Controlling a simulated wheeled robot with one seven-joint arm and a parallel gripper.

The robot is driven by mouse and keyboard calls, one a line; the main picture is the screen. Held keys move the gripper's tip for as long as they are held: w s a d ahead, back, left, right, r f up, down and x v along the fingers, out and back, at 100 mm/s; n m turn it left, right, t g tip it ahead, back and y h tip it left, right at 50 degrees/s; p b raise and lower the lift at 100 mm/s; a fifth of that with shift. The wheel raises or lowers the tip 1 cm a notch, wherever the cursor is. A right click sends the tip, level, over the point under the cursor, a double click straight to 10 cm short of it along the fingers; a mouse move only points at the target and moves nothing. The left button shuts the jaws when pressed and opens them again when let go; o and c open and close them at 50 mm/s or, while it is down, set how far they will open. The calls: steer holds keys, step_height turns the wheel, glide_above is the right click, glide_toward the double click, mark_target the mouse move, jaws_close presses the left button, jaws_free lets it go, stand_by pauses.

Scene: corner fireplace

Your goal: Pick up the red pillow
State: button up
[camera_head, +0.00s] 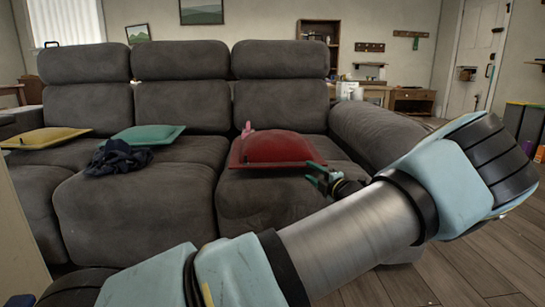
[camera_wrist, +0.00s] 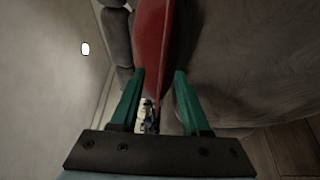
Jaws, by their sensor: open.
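The red pillow (camera_head: 270,150) lies on the right seat of the grey sofa (camera_head: 180,110). My gripper (camera_head: 318,176) is at the pillow's right front corner in the head view, in front of the sofa's right armrest. In the wrist view the two green fingers of my gripper (camera_wrist: 158,78) are apart. The red pillow (camera_wrist: 150,35) shows edge-on ahead, with its edge reaching in between the fingers. I cannot tell whether either finger touches it.
A pink item (camera_head: 247,129) stands behind the pillow. A teal pillow (camera_head: 148,134), a dark crumpled cloth (camera_head: 119,157) and a yellow pillow (camera_head: 45,137) lie further left on the sofa. The right armrest (camera_head: 385,135) rises close to my gripper. Wooden floor (camera_head: 470,265) is open at right.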

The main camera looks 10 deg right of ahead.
mark_target(299, 166)
steer(key=b+x, duration=0.1)
steer(key=x, duration=0.2)
steer(key=shift+f, duration=0.15)
steer(key=b+x, duration=0.2)
steer(key=x, duration=0.1)
steer(key=b+x, duration=0.1)
steer(key=shift+w+a+f, duration=0.25)
steer(key=shift+w+f, duration=0.05)
steer(key=shift+w, duration=0.05)
steer(key=shift+w+r, duration=0.1)
steer(key=shift+w, duration=0.1)
jaws_close()
steer(key=shift+r, duration=0.1)
stand_by(0.7)
